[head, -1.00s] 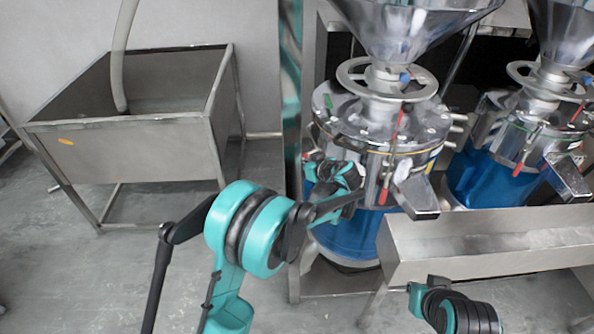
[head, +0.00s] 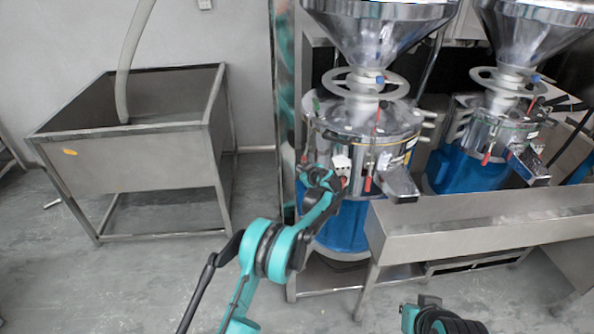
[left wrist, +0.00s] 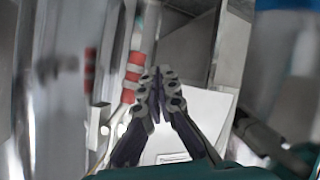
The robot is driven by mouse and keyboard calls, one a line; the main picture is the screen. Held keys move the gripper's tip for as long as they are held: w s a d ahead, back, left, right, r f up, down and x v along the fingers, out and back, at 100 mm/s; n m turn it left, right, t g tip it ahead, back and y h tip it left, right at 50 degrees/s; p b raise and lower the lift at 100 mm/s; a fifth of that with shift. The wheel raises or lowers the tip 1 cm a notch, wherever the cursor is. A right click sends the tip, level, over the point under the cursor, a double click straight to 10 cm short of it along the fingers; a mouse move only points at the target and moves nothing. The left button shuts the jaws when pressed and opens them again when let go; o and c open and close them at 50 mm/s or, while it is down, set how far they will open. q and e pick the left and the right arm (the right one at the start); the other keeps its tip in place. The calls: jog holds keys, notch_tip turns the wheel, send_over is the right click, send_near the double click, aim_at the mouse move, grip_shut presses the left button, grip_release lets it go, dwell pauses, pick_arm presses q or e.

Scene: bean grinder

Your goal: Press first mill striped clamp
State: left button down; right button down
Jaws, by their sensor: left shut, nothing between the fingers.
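The first mill (head: 400,118) is the nearer steel grinder, with a blue base and a funnel hopper. A clamp with a red and white striped handle (left wrist: 134,67) stands upright just left of my fingertips in the left wrist view. In the head view a red-handled clamp (head: 368,184) hangs on the mill's front, right of my gripper. My left gripper (head: 343,163) is at the mill's front left; its fingers (left wrist: 158,88) are shut together and empty. I cannot tell whether they touch the striped handle. My right gripper is out of view; only part of my right arm shows at the bottom.
A second mill (head: 492,135) stands to the right. A steel trough (head: 470,231) runs in front of both mills. The first mill's outlet spout (head: 398,184) juts out right of my gripper. An open steel bin (head: 135,157) stands at left, with bare floor between.

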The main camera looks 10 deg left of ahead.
pick_arm(q)
jog(key=shift+w+d+f, duration=0.25)
jog(key=shift+d+f, duration=0.05)
jog(key=shift+d, duration=0.1)
dwell(0.5)
jog(key=v, duration=1.1)
jog(key=shift+s+d+r, duration=0.2)
jog(key=shift+s, duration=0.1)
